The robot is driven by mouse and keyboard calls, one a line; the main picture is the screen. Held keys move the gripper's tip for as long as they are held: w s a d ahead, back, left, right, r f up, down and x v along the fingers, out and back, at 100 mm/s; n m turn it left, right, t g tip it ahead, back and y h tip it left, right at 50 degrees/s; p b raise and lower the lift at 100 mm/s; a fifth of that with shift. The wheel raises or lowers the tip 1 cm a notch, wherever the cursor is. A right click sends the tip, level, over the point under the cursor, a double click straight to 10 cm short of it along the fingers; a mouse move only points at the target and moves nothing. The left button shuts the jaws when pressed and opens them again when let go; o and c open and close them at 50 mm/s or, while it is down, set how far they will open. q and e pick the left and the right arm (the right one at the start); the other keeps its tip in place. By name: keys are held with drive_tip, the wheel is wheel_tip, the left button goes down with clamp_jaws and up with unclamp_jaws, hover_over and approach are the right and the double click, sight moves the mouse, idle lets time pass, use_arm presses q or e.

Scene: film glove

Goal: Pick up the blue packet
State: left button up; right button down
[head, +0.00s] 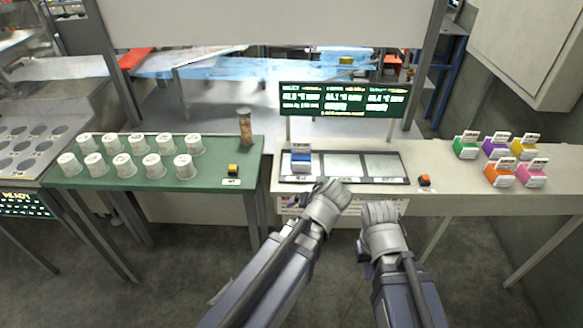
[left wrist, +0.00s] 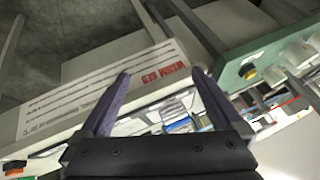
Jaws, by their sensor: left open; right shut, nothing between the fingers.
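The blue packet (head: 300,160) stands in the left section of the black-framed tray (head: 364,180) on the light counter, with a white label at its top. My left gripper (head: 336,190) is at the counter's front edge, to the right of and nearer than the packet, not touching it. In the left wrist view its two fingers (left wrist: 158,88) are spread and empty, with small blue and white shapes beyond them that I cannot name surely. My right gripper (head: 380,210) is shut and empty, in front of the counter to the right.
A lit sign (head: 345,101) stands behind the tray. An orange-and-black block (head: 424,180) is right of it. Several coloured packets (head: 500,174) stand at the right. A green table (head: 225,172) with several white cups (head: 122,165) and a jar (head: 245,126) is at left.

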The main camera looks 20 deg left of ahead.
sight(302, 144)
use_arm(q)
drive_tip(key=w+a+n+t+y+b, duration=0.1)
drive_tip(key=w+a+t+b, duration=0.1)
drive_tip(key=w, duration=0.1)
drive_tip(key=w+a+r+n+t+y+b, duration=0.1)
drive_tip(key=w+a+t+b, duration=0.1)
drive_tip(key=w, duration=0.2)
drive_tip(key=w+a+r+n+t+b, duration=0.1)
drive_tip(key=w+a+t+b, duration=0.1)
drive_tip(key=w+a, duration=0.1)
drive_tip(key=shift+w+r+y, duration=0.2)
drive_tip(key=shift+r+y, duration=0.05)
drive_tip(key=shift+y, duration=0.15)
drive_tip(key=w+r+t+b, duration=0.1)
drive_tip(key=w+t+b, duration=0.1)
drive_tip(key=w+t+h+b, duration=0.1)
drive_tip(key=w, duration=0.1)
drive_tip(key=w+r+t+b, duration=0.1)
drive_tip(key=w+t+b, duration=0.1)
drive_tip(key=shift+w+d+r+m+t+h+b, duration=0.1)
drive_tip(key=shift+w+r+m+t+h+b, duration=0.2)
drive_tip(key=shift+m+b, duration=0.1)
drive_tip(key=shift+w+d+r+t+h, duration=0.2)
drive_tip(key=shift+t+h, duration=0.1)
drive_tip(key=shift+h, duration=0.1)
drive_tip(key=shift+x, duration=1.05)
drive_tip(key=shift+f+x, duration=0.1)
drive_tip(key=shift+x, duration=1.35)
drive_tip(key=shift+f+x, duration=0.15)
drive_tip(key=shift+x, duration=1.25)
